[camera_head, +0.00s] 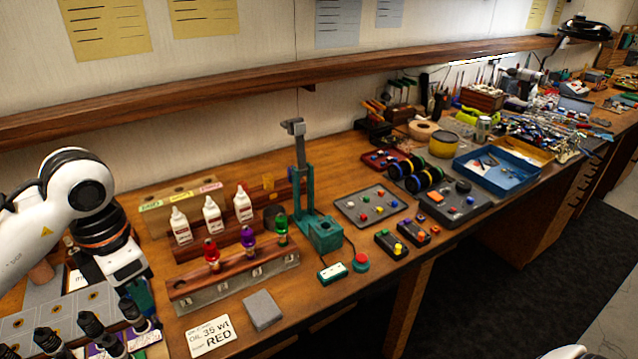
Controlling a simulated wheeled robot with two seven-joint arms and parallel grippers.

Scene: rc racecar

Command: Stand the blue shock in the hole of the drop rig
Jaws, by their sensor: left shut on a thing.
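The drop rig (324,234) is a teal stand with an upright post and a low block with a dark hole in its top, at the middle of the bench. My left gripper (141,300) is at the lower left, pointing down over the grey tray, well left of the rig. Red (211,252), purple (248,239) and green (281,227) shocks stand in the wooden rack. My right gripper is out of view.
Several black-topped parts (90,323) stand at lower left beside the gripper. The wooden rack (232,275), white bottles (213,215), a grey block (263,310) and a card (211,337) lie between gripper and rig. A small white box (332,272) and red button (361,262) sit before the rig.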

